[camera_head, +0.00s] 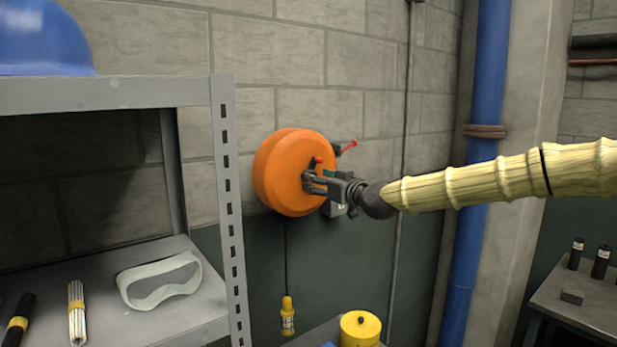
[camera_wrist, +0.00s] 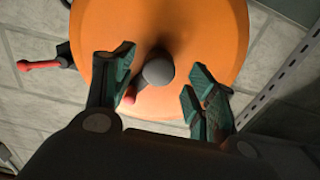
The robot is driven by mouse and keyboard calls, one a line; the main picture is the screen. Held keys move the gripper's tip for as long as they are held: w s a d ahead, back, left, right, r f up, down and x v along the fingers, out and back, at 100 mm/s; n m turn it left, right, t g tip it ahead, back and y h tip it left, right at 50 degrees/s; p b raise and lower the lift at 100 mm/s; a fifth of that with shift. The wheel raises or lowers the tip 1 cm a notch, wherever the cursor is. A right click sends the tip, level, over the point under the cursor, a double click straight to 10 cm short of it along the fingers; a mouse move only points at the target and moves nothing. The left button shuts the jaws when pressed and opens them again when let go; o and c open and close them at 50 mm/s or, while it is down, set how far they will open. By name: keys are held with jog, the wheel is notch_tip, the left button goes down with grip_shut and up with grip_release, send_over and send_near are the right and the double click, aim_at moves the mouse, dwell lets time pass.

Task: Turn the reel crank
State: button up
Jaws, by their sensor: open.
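The orange reel (camera_head: 275,175) is mounted on the block wall in the middle of the head view. It fills the upper middle of the wrist view (camera_wrist: 215,30). A dark grey round knob (camera_wrist: 158,68), apparently the crank's grip or hub, stands out from its face. A small red piece (camera_wrist: 130,97) shows beside the knob, partly behind the left finger. My gripper (camera_wrist: 163,62) is open, with one finger on each side of the knob and visible gaps to both. In the head view my gripper (camera_head: 310,180) is at the reel's face and hides part of it.
A red-handled lever (camera_head: 348,146) sticks out right of the reel. A yellow pendant (camera_head: 288,315) hangs below on a cable. A grey metal shelf (camera_head: 228,200) with goggles (camera_head: 160,280) stands left. A blue pipe (camera_head: 478,170) runs up the wall to the right.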

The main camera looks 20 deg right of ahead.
jog(key=shift+p+x, duration=0.35)
jog(key=shift+x, duration=0.65)
